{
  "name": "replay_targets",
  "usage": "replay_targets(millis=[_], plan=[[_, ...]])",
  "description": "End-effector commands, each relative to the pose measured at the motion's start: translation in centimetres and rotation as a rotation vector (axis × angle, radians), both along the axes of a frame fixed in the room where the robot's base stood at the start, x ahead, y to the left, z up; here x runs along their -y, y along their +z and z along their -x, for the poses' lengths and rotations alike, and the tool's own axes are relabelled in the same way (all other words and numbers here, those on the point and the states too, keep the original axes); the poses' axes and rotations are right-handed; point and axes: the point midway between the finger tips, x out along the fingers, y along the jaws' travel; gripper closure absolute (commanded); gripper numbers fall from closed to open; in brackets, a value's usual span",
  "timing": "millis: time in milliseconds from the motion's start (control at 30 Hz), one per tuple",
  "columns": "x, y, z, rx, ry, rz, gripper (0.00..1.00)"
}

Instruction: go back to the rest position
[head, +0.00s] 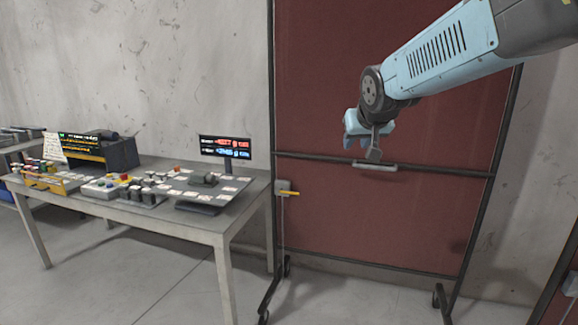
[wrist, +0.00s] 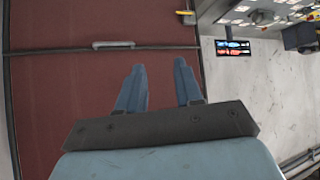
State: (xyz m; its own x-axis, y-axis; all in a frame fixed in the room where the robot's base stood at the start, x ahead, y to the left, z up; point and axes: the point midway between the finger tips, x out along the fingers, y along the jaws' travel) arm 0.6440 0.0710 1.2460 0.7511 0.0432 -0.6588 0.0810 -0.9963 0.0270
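My gripper (wrist: 159,84) shows in the wrist view with its two blue fingers spread apart and nothing between them. In the head view my gripper (head: 366,150) hangs from the end of my raised arm, in front of a dark red panel (head: 350,230) on a wheeled frame. It appears clear of the panel, but the exact gap cannot be told. The panel fills the left of the wrist view, with its grey handle (wrist: 113,45) near the top. The handle also shows in the head view (head: 375,167), just below my gripper.
A grey table (head: 215,228) stands at the left with control boxes, switches and a small display (head: 225,147). A grey box with a yellow lever (head: 288,191) is on the panel frame's left post. The concrete floor (head: 150,285) in front is clear.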

Motion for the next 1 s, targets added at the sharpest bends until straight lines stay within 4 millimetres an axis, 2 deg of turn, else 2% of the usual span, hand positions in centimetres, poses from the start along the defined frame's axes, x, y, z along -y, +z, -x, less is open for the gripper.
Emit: replay_targets(millis=[33,400,600,700,800,1000], plan=[[0.9,0.0,2.1,-0.021,-0.013,0.006,0.65],[5.6,-3.6,16.6,-0.227,-0.078,0.015,0.65],[6.7,-5.9,22.6,-0.318,-0.086,-0.002,0.65],[7.0,-6.6,24.3,-0.344,-0.086,-0.008,0.65],[7.1,-7.0,25.1,-0.359,-0.086,-0.012,0.65],[7.1,-7.1,25.3,-0.362,-0.085,-0.013,0.65]])
